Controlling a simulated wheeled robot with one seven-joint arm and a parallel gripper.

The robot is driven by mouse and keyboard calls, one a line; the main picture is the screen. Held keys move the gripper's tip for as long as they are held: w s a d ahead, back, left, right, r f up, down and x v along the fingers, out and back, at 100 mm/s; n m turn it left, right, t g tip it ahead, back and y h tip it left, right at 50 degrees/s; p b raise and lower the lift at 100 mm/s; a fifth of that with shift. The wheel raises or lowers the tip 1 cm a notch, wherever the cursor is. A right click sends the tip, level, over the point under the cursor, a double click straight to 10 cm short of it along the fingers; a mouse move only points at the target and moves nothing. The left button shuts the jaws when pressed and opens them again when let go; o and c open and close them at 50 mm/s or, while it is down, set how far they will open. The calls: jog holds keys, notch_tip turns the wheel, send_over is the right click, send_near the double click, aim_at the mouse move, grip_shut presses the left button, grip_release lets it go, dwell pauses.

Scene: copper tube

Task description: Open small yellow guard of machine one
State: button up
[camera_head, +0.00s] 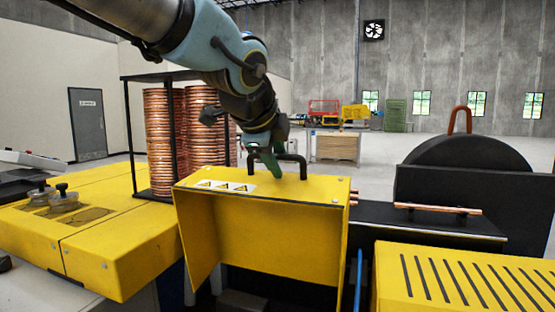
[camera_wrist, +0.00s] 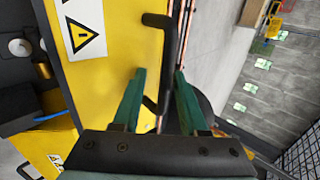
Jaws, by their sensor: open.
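The small yellow guard (camera_head: 265,225) is a box-like cover with warning labels on its top, in the middle of the head view. A dark space shows below its front panel. Its black bar handle (camera_head: 303,168) stands on the top. My gripper (camera_head: 265,160) points down at the handle's left part and partly hides it. In the wrist view my green fingers (camera_wrist: 160,76) are apart, and the black handle (camera_wrist: 173,60) runs between them. The guard's yellow face with a warning triangle (camera_wrist: 82,32) is left of the fingers. Contact between fingers and handle cannot be told.
Copper coils (camera_head: 165,140) stand in a black frame behind left, near my arm. A yellow machine body (camera_head: 110,235) is at left, a slotted yellow cover (camera_head: 465,280) at right. A copper tube (camera_head: 437,209) lies on a black surface. A black disc (camera_head: 465,152) stands behind.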

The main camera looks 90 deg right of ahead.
jog(key=shift+a, duration=0.1)
jog(key=b+v, duration=0.3)
jog(key=v, duration=0.7)
jog(key=shift+w+a+r, duration=0.15)
jog(key=shift+a+r, duration=0.05)
jog(key=shift+r, duration=0.05)
